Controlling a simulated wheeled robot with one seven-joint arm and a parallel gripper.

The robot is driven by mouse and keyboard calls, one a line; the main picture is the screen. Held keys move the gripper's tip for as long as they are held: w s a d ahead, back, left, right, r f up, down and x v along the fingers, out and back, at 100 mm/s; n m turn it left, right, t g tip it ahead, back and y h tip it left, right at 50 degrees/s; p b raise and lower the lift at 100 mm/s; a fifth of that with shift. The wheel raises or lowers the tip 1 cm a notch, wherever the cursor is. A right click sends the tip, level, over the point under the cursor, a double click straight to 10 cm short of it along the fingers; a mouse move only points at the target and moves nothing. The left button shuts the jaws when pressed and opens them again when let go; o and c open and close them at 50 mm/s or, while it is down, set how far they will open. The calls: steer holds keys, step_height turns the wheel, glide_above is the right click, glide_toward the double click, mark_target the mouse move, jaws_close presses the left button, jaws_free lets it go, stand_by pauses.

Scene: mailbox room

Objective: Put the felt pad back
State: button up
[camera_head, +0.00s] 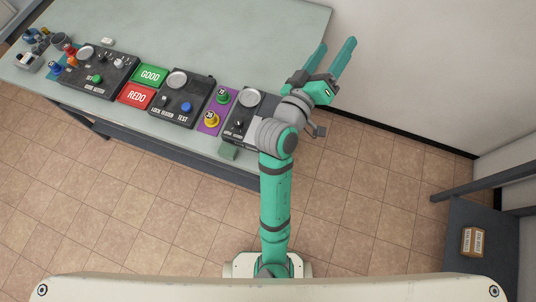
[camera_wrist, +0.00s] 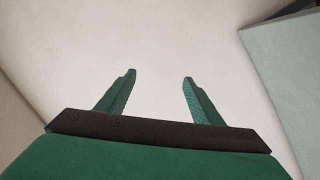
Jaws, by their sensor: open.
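A small grey-green flat piece (camera_head: 228,152) shows at the table's front edge, below the rightmost dark box; it may be the felt pad, but I cannot tell for sure. My gripper (camera_head: 338,44) is open and empty, raised near the table's right end and pointing toward the pale wall, well away from that piece. In the wrist view its two green fingers (camera_wrist: 159,76) stand apart with only the pale wall between them. My arm hides part of the table's right end.
The table (camera_head: 230,45) carries several dark control boxes (camera_head: 188,103), a green GOOD sign (camera_head: 150,76), a red REDO sign (camera_head: 136,95) and coloured knobbed pieces. Its back half is clear. A dark shelf (camera_head: 475,218) with a small box (camera_head: 473,241) stands at right.

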steer(key=s+a+f+n+y, duration=0.2)
steer(key=s+a+f+y, duration=0.25)
steer(key=s+f, duration=0.35)
steer(key=s+a+f+n+y, duration=0.3)
steer(key=s+f+y, duration=0.25)
steer(key=f, duration=0.35)
steer(key=s+a+f+m, duration=0.2)
steer(key=s+a+m, duration=0.1)
steer(key=s, duration=0.8)
steer(key=s+a+f+m, duration=0.2)
steer(key=s+a+m, duration=0.2)
steer(key=s, duration=0.6)
steer(key=shift+s+a+f+g, duration=0.3)
steer(key=shift+s+f+g, duration=0.1)
steer(key=c, duration=0.7)
steer(key=shift+c, duration=0.2)
